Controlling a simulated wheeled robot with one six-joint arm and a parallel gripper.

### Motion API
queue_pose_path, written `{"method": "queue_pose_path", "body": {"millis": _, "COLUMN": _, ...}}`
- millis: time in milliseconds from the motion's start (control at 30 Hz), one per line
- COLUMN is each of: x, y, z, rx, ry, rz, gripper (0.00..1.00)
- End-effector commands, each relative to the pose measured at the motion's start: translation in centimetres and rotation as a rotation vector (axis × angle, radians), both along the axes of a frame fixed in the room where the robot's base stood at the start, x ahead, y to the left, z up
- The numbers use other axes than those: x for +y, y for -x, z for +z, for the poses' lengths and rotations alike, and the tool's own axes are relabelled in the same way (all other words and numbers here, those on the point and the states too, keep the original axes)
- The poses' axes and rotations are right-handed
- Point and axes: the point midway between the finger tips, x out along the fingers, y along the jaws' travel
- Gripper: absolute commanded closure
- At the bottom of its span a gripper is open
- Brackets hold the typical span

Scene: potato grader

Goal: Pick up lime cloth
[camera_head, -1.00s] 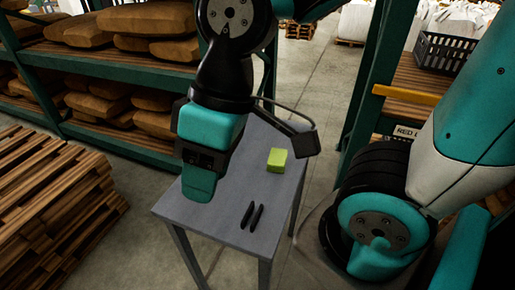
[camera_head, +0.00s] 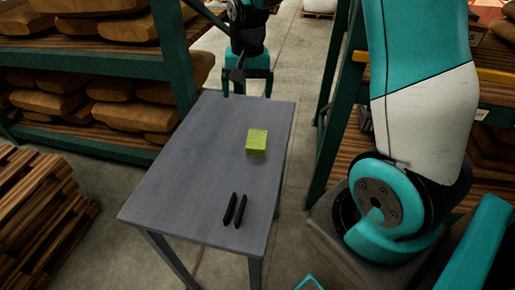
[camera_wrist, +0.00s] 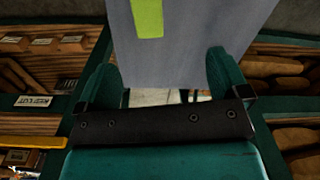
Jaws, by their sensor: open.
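The lime cloth (camera_head: 257,142) is a small folded block lying on the right half of the grey table (camera_head: 185,165). In the wrist view the lime cloth (camera_wrist: 148,17) shows at the top edge, partly cut off. My gripper (camera_head: 247,92) is beyond the table's far edge, apart from the cloth, with its two fingers spread and nothing between them. In the wrist view the open fingers of my gripper (camera_wrist: 165,80) point toward the table, with the cloth farther ahead.
Two black objects (camera_head: 235,209) lie side by side near the front of the table. Shelves with brown sacks (camera_head: 140,115) stand at left, and a green rack post (camera_head: 335,110) stands at right. Wooden pallets (camera_head: 35,210) are stacked at lower left. The table's left half is clear.

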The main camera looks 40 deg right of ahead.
Motion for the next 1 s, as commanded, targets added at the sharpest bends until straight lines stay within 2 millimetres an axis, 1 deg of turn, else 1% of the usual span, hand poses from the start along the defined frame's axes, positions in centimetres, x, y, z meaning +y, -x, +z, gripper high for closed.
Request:
{"method": "queue_pose_path", "body": {"millis": 33, "x": -1.3, "y": -0.5, "z": -1.3, "rx": 0.012, "ry": 0.012, "rz": -0.057, "gripper": 0.06}}
{"method": "queue_pose_path", "body": {"millis": 67, "x": -1.9, "y": -0.7, "z": -1.7, "rx": 0.015, "ry": 0.019, "rz": -0.083, "gripper": 0.06}}
{"method": "queue_pose_path", "body": {"millis": 100, "x": -2.4, "y": -0.9, "z": -2.2, "rx": 0.02, "ry": 0.025, "rz": -0.108, "gripper": 0.06}}
{"method": "queue_pose_path", "body": {"millis": 167, "x": -2.8, "y": -1.0, "z": -3.0, "rx": 0.025, "ry": 0.031, "rz": -0.127, "gripper": 0.06}}
{"method": "queue_pose_path", "body": {"millis": 267, "x": -2.9, "y": -0.9, "z": -4.7, "rx": 0.027, "ry": 0.031, "rz": -0.132, "gripper": 0.06}}
{"method": "queue_pose_path", "body": {"millis": 500, "x": -2.8, "y": -0.9, "z": -10.2, "rx": 0.029, "ry": 0.03, "rz": -0.128, "gripper": 0.06}}
{"method": "queue_pose_path", "body": {"millis": 600, "x": -2.8, "y": -0.8, "z": -12.1, "rx": 0.027, "ry": 0.03, "rz": -0.127, "gripper": 0.06}}
{"method": "queue_pose_path", "body": {"millis": 700, "x": -2.9, "y": -0.9, "z": -13.4, "rx": 0.025, "ry": 0.031, "rz": -0.127, "gripper": 0.06}}
{"method": "queue_pose_path", "body": {"millis": 867, "x": -2.9, "y": -0.9, "z": -14.4, "rx": 0.022, "ry": 0.03, "rz": -0.126, "gripper": 0.06}}
{"method": "queue_pose_path", "body": {"millis": 1000, "x": -3.2, "y": -0.7, "z": -15.9, "rx": 0.026, "ry": 0.03, "rz": -0.128, "gripper": 0.06}}
